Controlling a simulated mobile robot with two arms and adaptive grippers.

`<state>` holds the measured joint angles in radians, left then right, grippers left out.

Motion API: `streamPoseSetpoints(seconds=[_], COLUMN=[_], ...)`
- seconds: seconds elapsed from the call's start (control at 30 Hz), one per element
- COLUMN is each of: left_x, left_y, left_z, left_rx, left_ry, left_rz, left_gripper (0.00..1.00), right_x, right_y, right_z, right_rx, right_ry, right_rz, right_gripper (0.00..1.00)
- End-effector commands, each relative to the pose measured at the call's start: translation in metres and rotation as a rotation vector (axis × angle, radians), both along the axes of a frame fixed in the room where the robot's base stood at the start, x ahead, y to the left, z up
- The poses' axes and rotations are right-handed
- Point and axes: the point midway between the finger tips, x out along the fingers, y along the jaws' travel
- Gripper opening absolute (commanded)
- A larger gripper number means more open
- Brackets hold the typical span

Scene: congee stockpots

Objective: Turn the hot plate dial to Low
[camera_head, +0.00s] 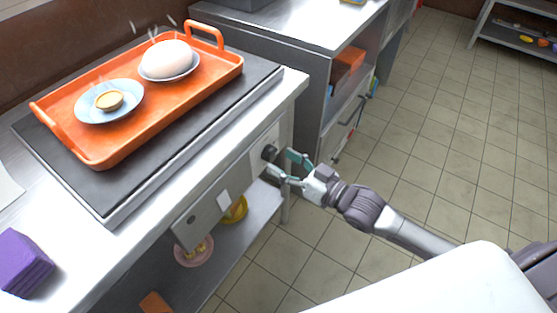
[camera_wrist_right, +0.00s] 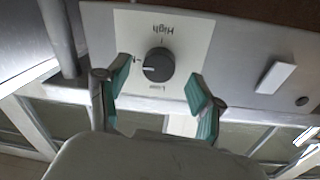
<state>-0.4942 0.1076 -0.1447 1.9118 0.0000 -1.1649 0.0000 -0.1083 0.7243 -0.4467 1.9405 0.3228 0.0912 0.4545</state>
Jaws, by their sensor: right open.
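The hot plate dial (camera_head: 269,153) is a dark round knob on the front panel, below the hot plate (camera_head: 118,215). In the right wrist view the dial (camera_wrist_right: 158,65) sits on a pale label plate (camera_wrist_right: 190,35). The plate's text appears upside down, with "High" at the top and what looks like "Low" at the bottom. The dial's white pointer line points left, toward a mark between them. My right gripper (camera_head: 284,166) is open just in front of the dial, its teal fingers (camera_wrist_right: 160,85) to either side and apart from it. My left gripper is not in view.
A grey cabinet (camera_head: 325,85) stands beyond. The tiled floor (camera_head: 440,150) at right is clear.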

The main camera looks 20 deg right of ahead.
Motion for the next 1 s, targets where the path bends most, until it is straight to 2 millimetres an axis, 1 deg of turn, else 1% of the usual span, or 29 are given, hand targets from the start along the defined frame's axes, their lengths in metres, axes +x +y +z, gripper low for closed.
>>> streamPoseSetpoints(seconds=[0.03, 0.2, 0.5, 0.87, 1.0], left_x=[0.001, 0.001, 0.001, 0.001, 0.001], left_y=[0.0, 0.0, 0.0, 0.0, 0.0], left_z=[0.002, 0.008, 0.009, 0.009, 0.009], left_rx=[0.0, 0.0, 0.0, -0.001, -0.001], left_ry=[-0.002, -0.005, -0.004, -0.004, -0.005], left_rz=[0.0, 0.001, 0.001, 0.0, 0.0], left_gripper=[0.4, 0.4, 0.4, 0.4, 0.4], right_x=[0.006, 0.015, 0.016, 0.016, 0.016], right_y=[0.004, 0.01, 0.011, 0.011, 0.011], right_z=[0.0, 0.0, 0.0, 0.0, 0.0], right_rx=[0.0, -0.001, -0.001, -0.001, -0.004], right_ry=[-0.002, -0.001, 0.001, 0.001, -0.001], right_rz=[0.0, 0.0, 0.0, 0.0, 0.0], right_gripper=[0.66, 0.66, 0.66, 0.06, 0.06])
